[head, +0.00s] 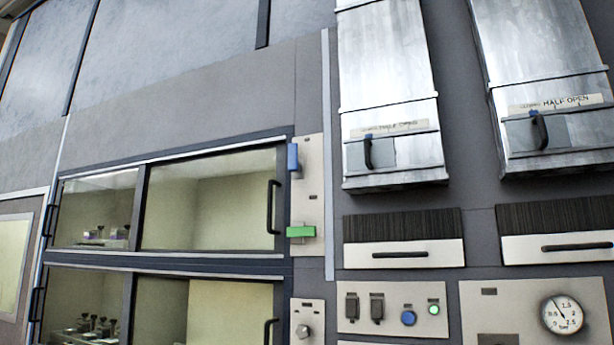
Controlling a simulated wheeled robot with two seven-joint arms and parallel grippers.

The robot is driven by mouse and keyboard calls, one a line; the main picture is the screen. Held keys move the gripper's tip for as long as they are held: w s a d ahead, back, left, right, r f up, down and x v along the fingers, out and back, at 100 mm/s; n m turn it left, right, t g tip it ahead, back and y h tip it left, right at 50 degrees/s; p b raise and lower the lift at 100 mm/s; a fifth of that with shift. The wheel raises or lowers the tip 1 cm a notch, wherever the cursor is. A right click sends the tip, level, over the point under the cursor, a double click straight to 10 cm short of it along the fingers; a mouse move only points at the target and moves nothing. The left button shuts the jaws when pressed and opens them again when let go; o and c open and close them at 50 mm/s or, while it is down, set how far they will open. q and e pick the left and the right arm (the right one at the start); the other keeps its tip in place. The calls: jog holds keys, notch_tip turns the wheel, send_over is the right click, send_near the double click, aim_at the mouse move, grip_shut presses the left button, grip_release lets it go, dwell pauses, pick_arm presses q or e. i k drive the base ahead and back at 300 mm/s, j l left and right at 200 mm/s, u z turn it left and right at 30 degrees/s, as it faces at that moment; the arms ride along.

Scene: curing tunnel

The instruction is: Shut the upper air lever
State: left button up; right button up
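A light plate (310,190) beside the upper glass door carries two levers. The upper one is a blue lever (293,157), standing upright at the plate's left edge. The lower one is a green lever (301,231), lying level. Two metal ducts at the upper right each have a black handle, one on the left duct (368,153) and one on the right duct (540,130), under strips that read "HALF OPEN". I cannot tell from any marking which of these is the upper air lever. Neither of my grippers is in view.
An upper glass door (210,205) with a black handle (272,206) is shut, with small items behind it. Another glazed door is below. Two drawers (403,254), a button panel (390,308) and a pressure gauge (562,314) are at the lower right. Nothing blocks the levers.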

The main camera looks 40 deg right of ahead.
aim_at(293, 163)
jog(key=k+l+z, duration=0.1)
jog(key=z, duration=1.05)
